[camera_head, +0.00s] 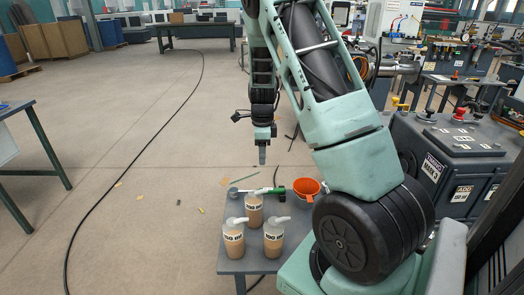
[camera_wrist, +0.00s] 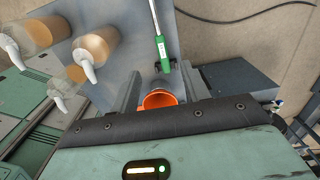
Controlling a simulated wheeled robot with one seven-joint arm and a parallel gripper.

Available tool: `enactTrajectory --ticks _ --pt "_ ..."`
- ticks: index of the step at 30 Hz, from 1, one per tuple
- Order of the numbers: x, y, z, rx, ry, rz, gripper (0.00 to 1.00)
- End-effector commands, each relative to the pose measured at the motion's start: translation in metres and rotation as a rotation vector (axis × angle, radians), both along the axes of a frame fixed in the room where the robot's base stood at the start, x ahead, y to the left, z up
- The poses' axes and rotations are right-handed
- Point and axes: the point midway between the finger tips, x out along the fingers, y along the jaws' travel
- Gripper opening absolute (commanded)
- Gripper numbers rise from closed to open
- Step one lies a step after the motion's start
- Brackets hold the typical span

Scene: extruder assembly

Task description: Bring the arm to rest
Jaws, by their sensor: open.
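My gripper (camera_head: 262,160) hangs pointing down in the head view, above the back of a small grey table (camera_head: 243,264). In the wrist view its two grey fingers (camera_wrist: 161,84) stand apart with nothing held between them. Beyond the fingers, an orange bowl or funnel (camera_wrist: 160,99) shows in the gap. In the head view this orange piece (camera_head: 306,188) lies on the table's right side, below and apart from my gripper. The arm is bent, with its forearm reaching down.
Three pump bottles (camera_head: 233,242) with brown contents stand on the table. A green-handled tool (camera_head: 275,190) lies behind them; it also shows in the wrist view (camera_wrist: 161,48). A dark machine (camera_head: 450,160) stands right. A black cable (camera_head: 125,172) crosses the open floor left.

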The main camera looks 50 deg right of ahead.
Motion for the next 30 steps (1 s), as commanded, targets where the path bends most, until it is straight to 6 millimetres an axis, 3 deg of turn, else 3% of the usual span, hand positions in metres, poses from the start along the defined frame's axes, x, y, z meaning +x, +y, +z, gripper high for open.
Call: enactTrajectory --ticks 4,13,16,20,23,26,30 --pt "0.000 0.001 0.010 0.000 0.000 0.001 0.46" --pt "0.000 0.000 0.012 0.000 0.000 0.001 0.46" --pt "0.006 0.024 0.018 0.014 -0.008 0.096 0.46" --pt "0.017 0.092 0.033 0.052 -0.033 0.390 0.46" --pt "0.016 0.164 0.050 0.082 -0.057 0.718 0.46" --pt "0.002 0.234 0.067 0.102 -0.082 1.066 0.46" --pt "-0.041 0.325 0.089 0.112 -0.114 1.597 0.46"
